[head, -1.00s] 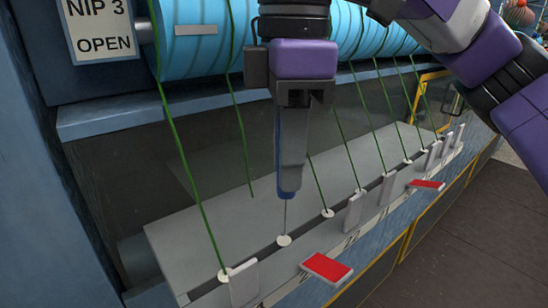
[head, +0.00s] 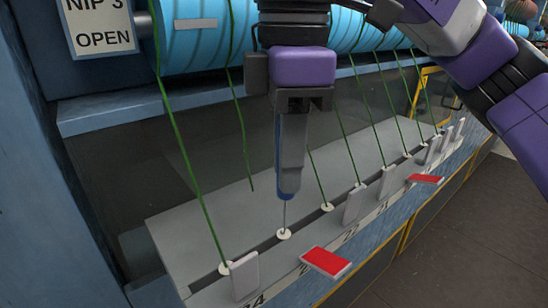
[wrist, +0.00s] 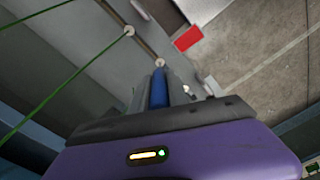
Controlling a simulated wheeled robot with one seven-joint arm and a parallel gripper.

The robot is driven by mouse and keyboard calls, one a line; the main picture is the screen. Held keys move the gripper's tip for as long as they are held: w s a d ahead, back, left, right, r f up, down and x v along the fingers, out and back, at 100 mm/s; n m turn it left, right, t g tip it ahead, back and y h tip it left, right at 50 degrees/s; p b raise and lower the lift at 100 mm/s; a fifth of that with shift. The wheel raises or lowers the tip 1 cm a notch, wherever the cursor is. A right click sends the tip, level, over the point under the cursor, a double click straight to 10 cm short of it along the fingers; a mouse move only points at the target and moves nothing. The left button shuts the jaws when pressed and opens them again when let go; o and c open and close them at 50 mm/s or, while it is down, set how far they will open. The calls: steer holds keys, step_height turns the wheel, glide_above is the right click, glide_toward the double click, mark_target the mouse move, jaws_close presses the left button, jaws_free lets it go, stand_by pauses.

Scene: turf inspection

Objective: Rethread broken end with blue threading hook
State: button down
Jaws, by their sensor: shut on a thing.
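My gripper (head: 291,190) is shut on the blue threading hook (head: 278,150), which points down. The hook's blue handle shows between the fingers in the wrist view (wrist: 159,88). Its thin metal shaft (head: 284,217) reaches down to a white round eyelet (head: 284,233) in the grey plate; whether the tip is inside cannot be told. The broken green end (head: 245,150) hangs from the blue roller left of my gripper. Its loose lower tip is above the plate, apart from the hook. A red flag (head: 326,262) lies tipped out in front of this eyelet.
Other green yarns (head: 185,150) run taut from the blue roller (head: 190,45) to eyelets on both sides of my gripper. Upright grey flags (head: 244,276) line the plate's front edge. Another red flag (head: 425,178) is tipped out farther right. A sign reads "NIP 3 OPEN" (head: 100,25).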

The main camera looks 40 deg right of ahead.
steer(key=shift+f+b, duration=0.3)
steer(key=shift+f, duration=0.8)
stand_by(0.4)
steer(key=shift+r+p, duration=1.2)
steer(key=shift+r, duration=2.55)
